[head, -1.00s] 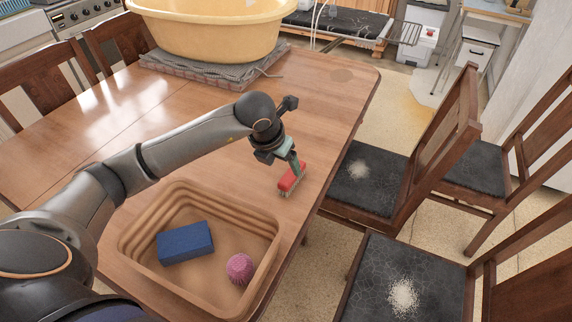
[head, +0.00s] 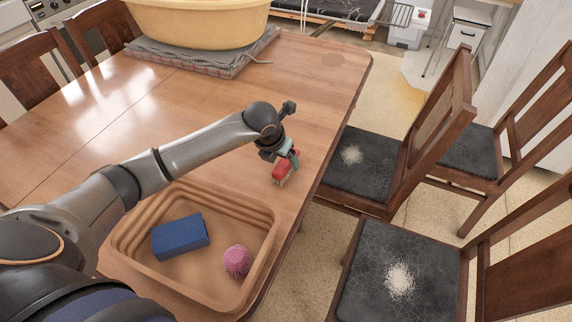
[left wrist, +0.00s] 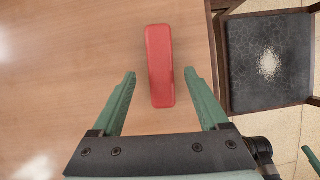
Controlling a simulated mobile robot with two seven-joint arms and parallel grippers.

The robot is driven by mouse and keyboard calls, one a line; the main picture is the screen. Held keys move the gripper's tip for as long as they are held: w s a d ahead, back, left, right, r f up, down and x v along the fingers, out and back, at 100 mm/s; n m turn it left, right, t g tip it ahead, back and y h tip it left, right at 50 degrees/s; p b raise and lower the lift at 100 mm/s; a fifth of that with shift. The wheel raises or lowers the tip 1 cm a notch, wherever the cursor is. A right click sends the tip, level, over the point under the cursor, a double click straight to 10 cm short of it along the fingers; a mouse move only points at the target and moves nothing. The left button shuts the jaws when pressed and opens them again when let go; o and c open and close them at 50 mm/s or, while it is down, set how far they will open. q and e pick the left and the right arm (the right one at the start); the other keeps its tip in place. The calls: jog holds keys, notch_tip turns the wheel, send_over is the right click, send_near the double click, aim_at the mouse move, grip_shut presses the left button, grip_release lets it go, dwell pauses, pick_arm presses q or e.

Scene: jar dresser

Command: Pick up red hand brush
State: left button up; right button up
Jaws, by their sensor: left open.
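My left gripper (head: 288,158) is just over the brush in the head view. It also shows in the left wrist view (left wrist: 160,76), open, with a gap on each side of the brush. My fingers hide part of the brush in the head view.
A tan basket (head: 122,246) with a blue block (head: 180,237) and a pink spiky ball (head: 237,261) stands in front of the brush. A yellow tub (head: 200,25) sits on a folded cloth (head: 190,58) at the back. Chairs line the table's right side.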

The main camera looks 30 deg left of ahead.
aim_at(285, 162)
pick_arm(q)
jog(key=shift+w+x, duration=0.2)
jog(key=shift+x, duration=1.65)
jog(key=shift+d, duration=0.1)
jog(key=shift+f+b, duration=0.2)
jog(key=shift+b, duration=0.15)
grip_shut()
